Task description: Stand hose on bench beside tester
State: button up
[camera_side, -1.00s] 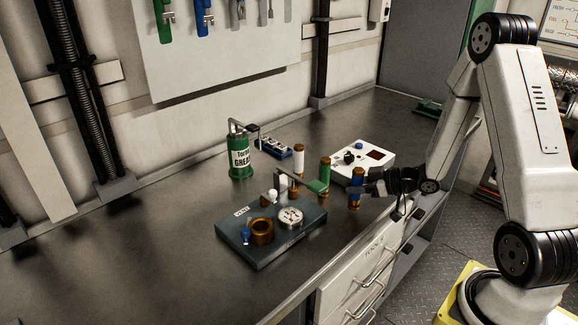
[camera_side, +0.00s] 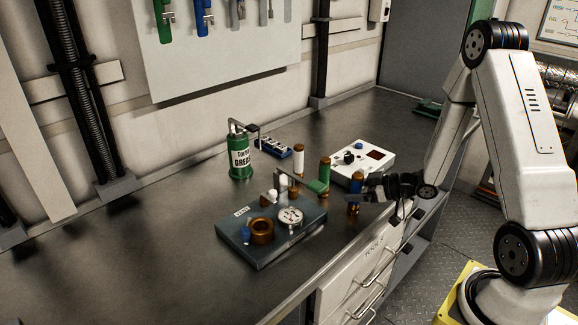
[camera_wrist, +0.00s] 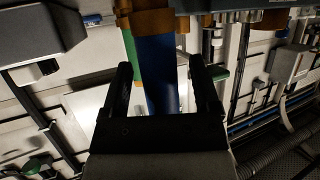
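The tester (camera_side: 262,262) is a dark grey block on the bench with a round gauge, a brass ring and a blue knob. Three upright hose pieces with brown ends stand behind and right of it: white (camera_side: 299,160), green (camera_side: 325,170) and blue (camera_side: 355,182). The blue one is nearest my gripper (camera_side: 358,196), which crosses its middle in the side view. In the wrist view the blue hose (camera_wrist: 158,70) lies between the two fingers of my gripper (camera_wrist: 163,75), with a narrow gap showing beside it. The gripper looks open around it. Its lower end is partly hidden.
The bench front edge runs close to my gripper. The left bench is clear.

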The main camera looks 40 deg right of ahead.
jog(key=shift+r, duration=0.1)
jog(key=shift+s+d+r, duration=0.1)
jog(key=v, duration=1.1)
jog(key=shift+s+r, duration=0.15)
jog(key=shift+s, duration=0.15)
jog(key=shift+d, duration=0.1)
dwell(0.6)
dwell(0.7)
